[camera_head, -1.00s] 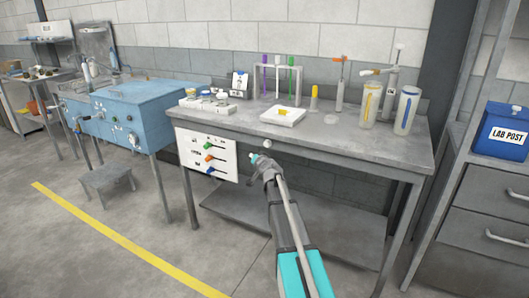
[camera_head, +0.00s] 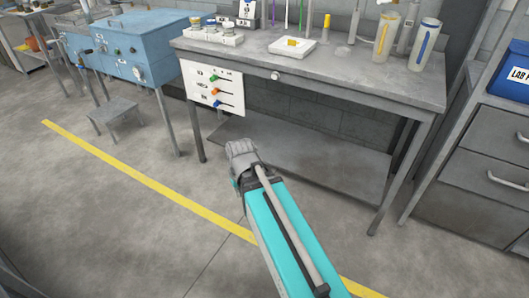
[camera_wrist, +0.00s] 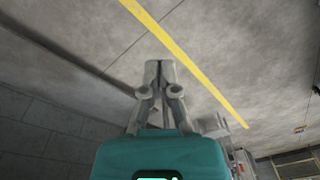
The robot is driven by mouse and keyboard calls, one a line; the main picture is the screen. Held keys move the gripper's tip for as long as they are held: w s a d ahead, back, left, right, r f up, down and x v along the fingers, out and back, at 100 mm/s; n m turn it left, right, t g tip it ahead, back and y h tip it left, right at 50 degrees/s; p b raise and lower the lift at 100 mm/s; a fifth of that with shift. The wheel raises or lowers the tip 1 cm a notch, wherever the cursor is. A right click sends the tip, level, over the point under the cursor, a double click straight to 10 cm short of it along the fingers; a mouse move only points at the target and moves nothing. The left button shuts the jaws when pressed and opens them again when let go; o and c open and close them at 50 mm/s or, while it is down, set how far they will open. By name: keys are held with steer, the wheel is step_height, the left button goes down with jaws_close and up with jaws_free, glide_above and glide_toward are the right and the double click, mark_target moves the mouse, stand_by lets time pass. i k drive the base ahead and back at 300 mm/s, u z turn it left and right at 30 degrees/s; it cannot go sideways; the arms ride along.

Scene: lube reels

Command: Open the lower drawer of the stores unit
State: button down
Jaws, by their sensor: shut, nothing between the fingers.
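The stores unit is the grey cabinet at the right edge of the head view. Its lower drawer (camera_head: 478,178) is shut, with a pale bar handle (camera_head: 508,178) on its front. The upper drawer (camera_head: 497,133) above it is shut too. My gripper (camera_wrist: 160,68) shows in the wrist view with its fingers together and empty, above bare floor. The drawers are not seen in the wrist view.
A grey workbench (camera_head: 350,82) with bottles, a rack and a white tray (camera_head: 292,48) stands between my arm and the wall. A blue box (camera_head: 510,78) sits on the stores unit. A blue machine (camera_head: 130,45) and a stool (camera_head: 110,112) stand left. The floor in front is clear.

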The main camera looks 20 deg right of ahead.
mark_target(501, 180)
steer(key=z, duration=2.55)
